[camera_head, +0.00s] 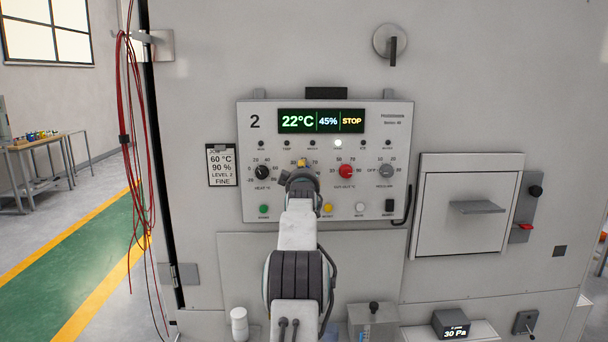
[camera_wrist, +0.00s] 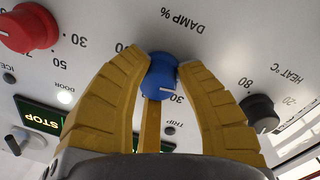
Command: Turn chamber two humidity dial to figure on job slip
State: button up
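The chamber panel (camera_head: 400,150), marked 2, has a display (camera_head: 321,121) reading 22°C, 45% and STOP. The job slip (camera_head: 222,165) left of it reads 60 °C, 90 %, LEVEL 2, FINE. My gripper (camera_head: 302,166) is at the panel and mostly hides the humidity dial in the head view. In the wrist view, upside down, the blue dial (camera_wrist: 161,78) labelled DAMP % sits between my yellow fingertips, which appear to touch its sides. A white mark on the dial's lower edge lies near a 30.
A black heat dial (camera_head: 262,172) is left of my gripper. A red dial (camera_head: 346,171) and a grey dial (camera_head: 386,171) are to its right. Push buttons line the panel's bottom. A hatch (camera_head: 463,230) is further right. Red cables (camera_head: 127,130) hang at left.

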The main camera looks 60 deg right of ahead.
jog(key=shift+r, duration=0.15)
grip_shut()
jog(key=shift+m+b, duration=0.65)
jog(key=shift+m, duration=0.45)
jog(key=shift+r+m, duration=0.2)
jog(key=shift+m, duration=1.7)
jog(key=shift+a, duration=0.1)
jog(key=o, duration=0.7)
grip_release()
jog(key=o, duration=0.4)
jog(key=shift+f, duration=0.25)
